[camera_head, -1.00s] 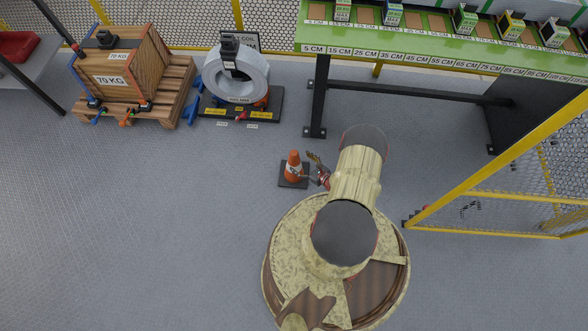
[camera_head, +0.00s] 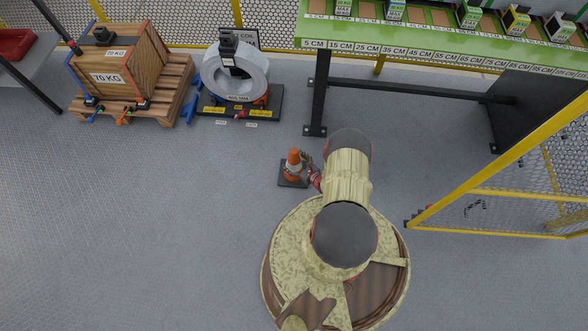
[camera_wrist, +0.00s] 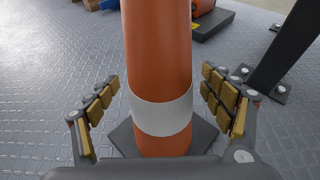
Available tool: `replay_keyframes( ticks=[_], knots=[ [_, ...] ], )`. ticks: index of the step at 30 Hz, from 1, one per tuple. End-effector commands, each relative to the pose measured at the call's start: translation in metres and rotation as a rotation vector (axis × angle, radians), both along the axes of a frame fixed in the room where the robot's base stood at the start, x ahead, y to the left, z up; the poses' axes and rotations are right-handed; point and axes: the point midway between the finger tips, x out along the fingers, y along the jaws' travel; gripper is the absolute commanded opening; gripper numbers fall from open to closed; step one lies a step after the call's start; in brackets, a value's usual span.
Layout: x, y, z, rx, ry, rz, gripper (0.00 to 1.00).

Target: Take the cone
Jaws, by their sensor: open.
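The orange cone (camera_head: 293,160) with a white band and a dark square base stands upright on the grey floor, left of my arm. In the wrist view the cone (camera_wrist: 158,60) fills the middle of the picture, and its base shows below. My gripper (camera_wrist: 160,95) is open, with one padded finger on each side of the cone and a visible gap on both sides. In the head view my gripper (camera_head: 307,168) is small and close against the cone's right side, partly hidden by my arm.
A green-topped table (camera_head: 420,50) with labelled boxes stands at the upper right, its black leg (camera_head: 318,95) behind the cone. A yellow mesh fence (camera_head: 510,190) is on the right. A wooden crate (camera_head: 120,65) and a grey coil (camera_head: 236,75) stand at the upper left. The left floor is clear.

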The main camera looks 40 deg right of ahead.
Motion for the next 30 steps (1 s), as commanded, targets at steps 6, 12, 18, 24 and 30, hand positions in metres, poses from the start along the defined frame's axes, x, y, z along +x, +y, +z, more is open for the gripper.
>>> replay_keyframes(
  ticks=[6,12,18,24,30],
  knots=[
    [-0.0001,-0.0006,0.0009,0.0,0.0,-0.001,0.76],
    [-0.0001,-0.0007,0.0009,0.0,0.0,-0.001,0.65],
    [-0.0002,-0.0007,0.0009,0.0,0.0,-0.001,0.54],
    [-0.0003,-0.0004,0.0007,0.0,0.0,0.0,0.42],
    [-0.0004,-0.0001,0.0006,0.0,0.0,0.0,0.31]
  ],
)
